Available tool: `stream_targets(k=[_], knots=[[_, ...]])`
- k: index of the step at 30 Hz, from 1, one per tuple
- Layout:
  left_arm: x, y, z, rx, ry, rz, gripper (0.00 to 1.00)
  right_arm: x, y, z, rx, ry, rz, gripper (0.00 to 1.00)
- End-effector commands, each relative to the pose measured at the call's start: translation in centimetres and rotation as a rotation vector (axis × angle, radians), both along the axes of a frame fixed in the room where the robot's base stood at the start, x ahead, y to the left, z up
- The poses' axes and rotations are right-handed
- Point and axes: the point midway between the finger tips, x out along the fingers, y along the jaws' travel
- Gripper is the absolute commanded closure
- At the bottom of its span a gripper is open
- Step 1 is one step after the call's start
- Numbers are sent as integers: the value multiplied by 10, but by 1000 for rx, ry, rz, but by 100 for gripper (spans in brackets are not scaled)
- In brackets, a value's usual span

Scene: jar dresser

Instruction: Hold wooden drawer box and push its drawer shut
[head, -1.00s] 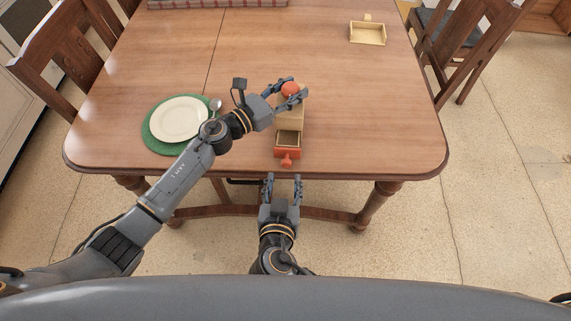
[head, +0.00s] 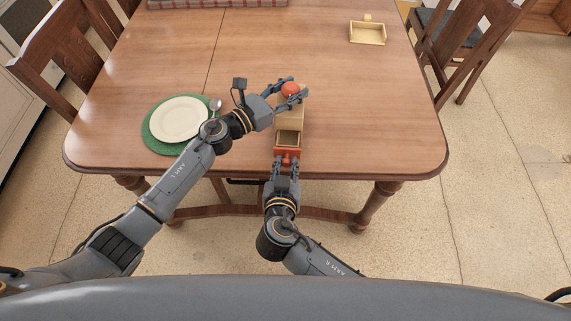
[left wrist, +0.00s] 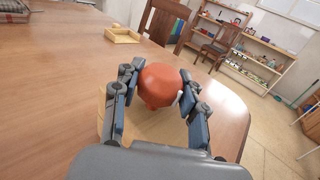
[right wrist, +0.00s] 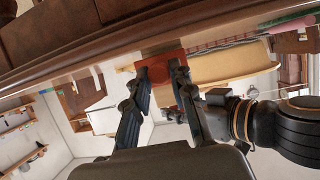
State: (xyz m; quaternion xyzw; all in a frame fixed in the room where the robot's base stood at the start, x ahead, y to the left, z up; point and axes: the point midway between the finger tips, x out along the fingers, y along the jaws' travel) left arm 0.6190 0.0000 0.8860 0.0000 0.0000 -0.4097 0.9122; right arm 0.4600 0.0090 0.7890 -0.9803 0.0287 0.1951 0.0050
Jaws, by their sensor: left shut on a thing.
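The wooden drawer box (head: 289,119) stands near the front edge of the table. A round red-orange piece (head: 291,89) is at its far end and shows large in the left wrist view (left wrist: 162,85). My left gripper (head: 298,87) is shut on the box at this red piece, a finger on each side. The drawer (head: 288,152) juts out toward me, with a hollow inside, a red front and a red knob. My right gripper (head: 286,164) is at the knob, fingers apart on either side; the red front also shows in the right wrist view (right wrist: 160,72). Contact there is unclear.
A cream plate (head: 180,119) on a green mat (head: 152,144) with a spoon (head: 215,106) lies left of the box. A small pale wooden tray (head: 367,35) is at the back right. The table (head: 375,110) is clear right of the box. Chairs stand around.

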Motion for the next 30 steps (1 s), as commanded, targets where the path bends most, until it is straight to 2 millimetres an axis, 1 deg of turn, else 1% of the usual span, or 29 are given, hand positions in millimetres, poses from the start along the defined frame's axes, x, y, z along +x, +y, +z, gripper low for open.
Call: stream_targets(k=[6, 8, 15, 18, 26, 27, 29, 30], knots=[[0, 0, 0, -1, 0, -1, 100, 0, 0, 0, 1, 0, 1, 100], [0, 0, 0, -1, 0, -1, 100, 4, 0, 0, 2, 0, 0, 100], [0, -1, 0, -1, 0, -2, 100, 45, -2, 1, 4, 0, -2, 100], [0, -1, 0, -1, 0, -2, 100, 53, -2, 0, 2, 0, 0, 100], [-2, -2, 0, -3, 2, -6, 100, 55, -4, 0, 1, 0, -1, 100], [-2, -2, 0, -3, 2, -7, 100, 55, -4, 0, 1, 0, -1, 75], [-2, -2, 0, -3, 2, -8, 100, 55, -4, 0, -1, 0, -2, 63], [-2, -2, 0, -3, 3, -7, 100, 55, -4, 0, 0, 0, -1, 55]])
